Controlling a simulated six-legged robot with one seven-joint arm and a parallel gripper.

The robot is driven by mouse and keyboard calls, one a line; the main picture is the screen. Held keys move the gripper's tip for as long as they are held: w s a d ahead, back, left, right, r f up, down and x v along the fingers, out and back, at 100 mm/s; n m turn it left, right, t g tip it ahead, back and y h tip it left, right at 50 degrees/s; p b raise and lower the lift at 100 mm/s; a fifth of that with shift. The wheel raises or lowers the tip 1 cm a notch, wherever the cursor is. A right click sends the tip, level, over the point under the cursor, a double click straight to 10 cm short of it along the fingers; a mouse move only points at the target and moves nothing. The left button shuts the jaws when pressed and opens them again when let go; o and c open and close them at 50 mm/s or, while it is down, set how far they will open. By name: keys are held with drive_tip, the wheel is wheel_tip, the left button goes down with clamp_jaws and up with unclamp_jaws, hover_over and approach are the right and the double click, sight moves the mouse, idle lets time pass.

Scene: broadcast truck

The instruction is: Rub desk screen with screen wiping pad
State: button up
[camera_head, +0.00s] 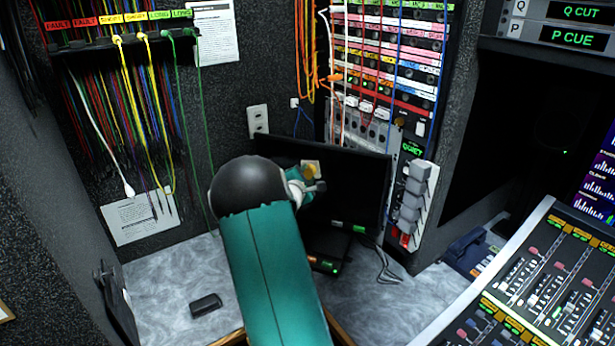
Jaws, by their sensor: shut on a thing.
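The desk screen (358,187) is a dark, blank monitor on the desk in front of the back wall, with its left part hidden behind my arm. My gripper (314,180) is in front of the screen's left half, shut on a small cream and yellowish piece, which looks like the screen wiping pad (311,166). The pad is at or very near the screen face; whether it touches cannot be told. My teal arm with its dark rounded joint hides much of the gripper.
A small black object (205,305) lies on the grey marbled desk (165,285). A black box (328,250) and cables are below the screen. A patch rack (388,60) stands behind, a mixing console (550,285) at right. Cables hang on the left wall. The desk's left part is mostly clear.

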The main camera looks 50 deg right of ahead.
drive_tip(key=shift+w+a, duration=0.45)
drive_tip(key=shift+w, duration=1.15)
drive_tip(key=shift+w+a, duration=0.45)
drive_tip(key=shift+w, duration=1.2)
drive_tip(key=shift+w+a, duration=0.45)
drive_tip(key=shift+w, duration=1.15)
drive_tip(key=shift+f+v, duration=0.15)
drive_tip(key=shift+v, duration=1.35)
drive_tip(key=shift+f+v, duration=0.15)
drive_tip(key=shift+v, duration=1.3)
drive_tip(key=shift+w+a, duration=0.15)
drive_tip(key=shift+a, duration=0.1)
drive_tip(key=shift+v, duration=1.4)
drive_tip(key=shift+w+a+f, duration=0.1)
